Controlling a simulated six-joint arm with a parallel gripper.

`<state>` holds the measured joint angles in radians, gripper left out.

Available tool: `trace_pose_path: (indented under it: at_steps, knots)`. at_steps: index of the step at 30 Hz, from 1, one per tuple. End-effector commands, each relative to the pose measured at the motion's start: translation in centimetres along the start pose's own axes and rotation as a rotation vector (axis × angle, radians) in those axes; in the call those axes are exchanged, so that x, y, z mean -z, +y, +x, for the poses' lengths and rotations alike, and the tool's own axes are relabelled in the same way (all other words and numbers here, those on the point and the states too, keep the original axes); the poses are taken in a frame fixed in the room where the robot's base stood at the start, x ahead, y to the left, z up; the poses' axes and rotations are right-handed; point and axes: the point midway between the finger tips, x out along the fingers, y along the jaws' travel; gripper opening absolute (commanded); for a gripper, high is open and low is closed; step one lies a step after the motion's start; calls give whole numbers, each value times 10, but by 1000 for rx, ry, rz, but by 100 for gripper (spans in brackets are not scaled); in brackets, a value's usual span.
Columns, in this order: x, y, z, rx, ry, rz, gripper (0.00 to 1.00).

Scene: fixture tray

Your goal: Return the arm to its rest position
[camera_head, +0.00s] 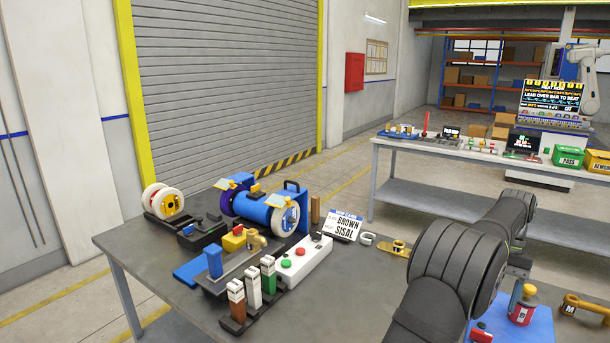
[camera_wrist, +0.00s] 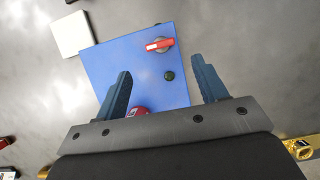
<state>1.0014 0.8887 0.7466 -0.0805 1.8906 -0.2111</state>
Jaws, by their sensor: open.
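In the wrist view my gripper (camera_wrist: 161,67) is open, its two blue fingers well apart with nothing between them. It is over a blue plate (camera_wrist: 108,62) on the grey table. On the plate are a red-handled piece (camera_wrist: 160,45) and a small dark round knob (camera_wrist: 169,76). A red round thing (camera_wrist: 140,111) shows partly behind the gripper's base. In the head view my dark arm reaches across the right of the table and hides part of it; the gripper's fingers cannot be made out there.
In the head view a red can with an orange top (camera_head: 522,305) stands on the blue plate (camera_head: 543,325). A white square (camera_wrist: 70,35) lies beside the plate.

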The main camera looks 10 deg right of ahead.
Motion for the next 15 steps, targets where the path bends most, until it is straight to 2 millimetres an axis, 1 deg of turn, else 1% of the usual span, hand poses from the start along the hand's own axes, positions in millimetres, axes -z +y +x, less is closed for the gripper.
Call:
trace_pose_path:
  at_steps: [1,8,14,15]
  knots:
    - [0,0,8,1,-2,0,65]
    - [-1,0,47,1,-3,0,65]
    - [-1,0,87,1,-5,-1,65]
    - [0,-1,87,-11,0,-26,65]
